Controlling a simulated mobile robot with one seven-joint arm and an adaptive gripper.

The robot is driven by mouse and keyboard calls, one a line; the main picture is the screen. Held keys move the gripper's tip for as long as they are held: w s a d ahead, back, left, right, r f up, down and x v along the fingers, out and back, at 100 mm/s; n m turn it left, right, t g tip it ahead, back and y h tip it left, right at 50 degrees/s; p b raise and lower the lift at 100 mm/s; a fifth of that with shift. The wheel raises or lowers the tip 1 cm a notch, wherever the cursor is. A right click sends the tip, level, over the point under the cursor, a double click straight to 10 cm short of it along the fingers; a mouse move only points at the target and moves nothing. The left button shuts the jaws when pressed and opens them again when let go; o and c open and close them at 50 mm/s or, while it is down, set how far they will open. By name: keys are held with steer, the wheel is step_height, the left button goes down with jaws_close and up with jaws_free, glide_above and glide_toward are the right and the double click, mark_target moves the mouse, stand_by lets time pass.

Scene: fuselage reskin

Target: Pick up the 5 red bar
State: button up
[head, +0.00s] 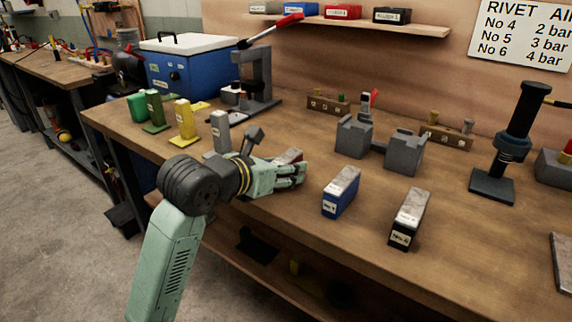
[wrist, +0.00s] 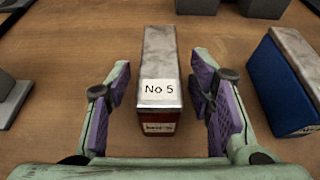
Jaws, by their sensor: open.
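The red bar (wrist: 158,93) lies on the workbench with a worn grey metal top, a white "No 5" label and a red front end. In the wrist view it sits between the two purple-padded fingers of my gripper (wrist: 160,102), with a gap on each side. The gripper is open and points along the bar. In the head view my gripper (head: 290,174) is low over the bench, and only a little of the red bar (head: 289,156) shows behind it; the rest is hidden.
A blue bar (head: 341,191) and a black bar (head: 409,219) stand to the right. Grey blocks (head: 404,153) stand behind. Yellow (head: 186,122) and green stands and a grey post are at left.

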steer(key=shift+w+d+f, duration=0.25)
steer(key=shift+w+d, duration=0.1)
steer(key=shift+w, duration=0.15)
steer(key=shift+c, duration=0.5)
jaws_close()
steer(key=shift+r, duration=0.15)
